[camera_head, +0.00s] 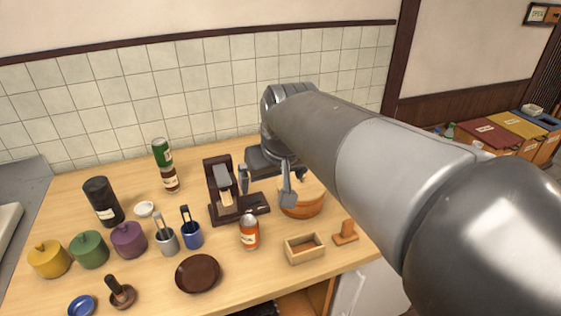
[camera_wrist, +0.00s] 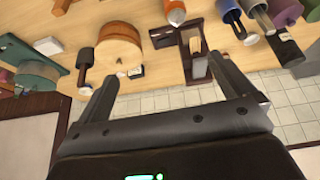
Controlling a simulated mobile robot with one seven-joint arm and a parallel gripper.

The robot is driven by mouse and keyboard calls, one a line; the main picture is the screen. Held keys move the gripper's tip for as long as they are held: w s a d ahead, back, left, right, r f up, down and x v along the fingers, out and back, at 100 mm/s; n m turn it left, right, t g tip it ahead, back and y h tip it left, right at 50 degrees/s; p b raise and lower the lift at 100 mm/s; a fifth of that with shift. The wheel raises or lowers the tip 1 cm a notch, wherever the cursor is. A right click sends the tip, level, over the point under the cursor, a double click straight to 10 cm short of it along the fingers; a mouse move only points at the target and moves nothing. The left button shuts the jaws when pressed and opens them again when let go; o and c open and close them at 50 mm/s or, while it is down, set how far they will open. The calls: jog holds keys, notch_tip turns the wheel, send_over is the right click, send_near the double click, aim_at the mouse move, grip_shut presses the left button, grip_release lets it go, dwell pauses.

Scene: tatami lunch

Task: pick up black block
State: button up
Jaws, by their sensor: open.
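Another small dark piece with a white label (camera_wrist: 135,72) lies beside a round wooden tub (camera_wrist: 117,48). My gripper (camera_head: 266,188) hangs over the table between stand and tub, fingers spread and empty. The wrist view shows its open fingers (camera_wrist: 163,75) behind the stand and tub.
The tub (camera_head: 302,205) stands close to my gripper's right finger. An orange bottle (camera_head: 249,231), an open wooden box (camera_head: 304,249) and a dark round plate (camera_head: 198,273) are nearer the front. Cups and coloured pots crowd the left. A tiled wall (camera_head: 215,92) closes off the back.

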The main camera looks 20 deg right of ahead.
jog(key=w+d+f, duration=0.1)
jog(key=w+d, duration=0.2)
jog(key=w, duration=0.7)
jog(key=w+d+f, duration=0.1)
jog(key=w+d, duration=0.3)
jog(key=w, duration=0.7)
jog(key=shift+n+g, duration=0.4)
jog(key=shift+g, duration=0.4)
jog(key=w+d+f, duration=0.3)
jog(key=w+f, duration=0.3)
jog(key=f, duration=0.1)
jog(key=w+d+f, duration=0.4)
jog(key=w+f, duration=0.2)
jog(key=f, duration=0.1)
jog(key=w+d+f, duration=0.4)
jog(key=w+f, duration=0.2)
jog(key=f, duration=0.1)
jog(key=shift+w, duration=0.15)
jog(key=x, duration=0.5)
jog(key=shift+s+f, duration=0.15)
jog(key=shift+s, duration=0.1)
jog(key=c, duration=1.1)
